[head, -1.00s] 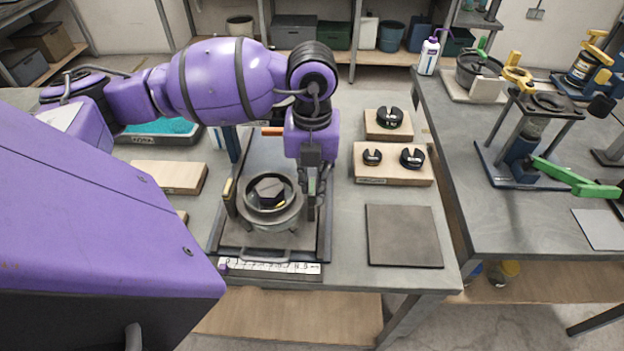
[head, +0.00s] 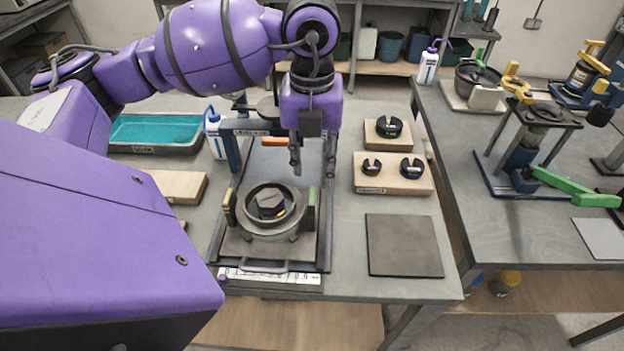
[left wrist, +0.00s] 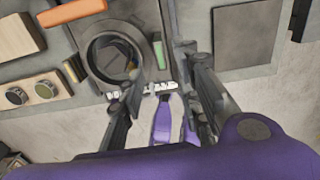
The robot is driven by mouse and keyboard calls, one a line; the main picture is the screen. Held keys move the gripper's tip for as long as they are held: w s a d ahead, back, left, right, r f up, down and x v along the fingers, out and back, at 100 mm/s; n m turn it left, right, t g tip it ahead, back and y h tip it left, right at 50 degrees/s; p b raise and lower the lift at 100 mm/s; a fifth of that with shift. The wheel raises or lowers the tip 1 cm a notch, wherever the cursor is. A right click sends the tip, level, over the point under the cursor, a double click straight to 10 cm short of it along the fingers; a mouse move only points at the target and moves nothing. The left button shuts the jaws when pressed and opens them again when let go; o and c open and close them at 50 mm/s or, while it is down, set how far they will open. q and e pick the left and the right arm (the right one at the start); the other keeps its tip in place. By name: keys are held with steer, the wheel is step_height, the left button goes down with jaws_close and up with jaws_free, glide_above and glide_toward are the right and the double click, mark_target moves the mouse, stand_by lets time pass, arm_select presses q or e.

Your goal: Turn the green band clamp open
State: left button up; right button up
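The green band clamp (head: 311,211) stands upright at the right side of a round metal ring (head: 247,215) on the dark fixture plate. It also shows as a green strip in the left wrist view (left wrist: 160,53). A second clamp with a yellowish band (head: 231,207) stands at the ring's left side. A dark block (head: 270,205) sits inside the ring. My left gripper (head: 297,166) points down above and behind the green clamp, apart from it. Its fingers (left wrist: 162,75) are spread and empty in the left wrist view. My right gripper is out of view.
Wooden blocks with black slotted weights (head: 392,172) lie right of the fixture. A flat dark plate (head: 403,246) lies in front of them. A gantry with a blue post (head: 232,150) stands at the fixture's back. A teal tray (head: 157,130) is back left.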

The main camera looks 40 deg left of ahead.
arm_select(q)
steer(key=shift+r, duration=1.9)
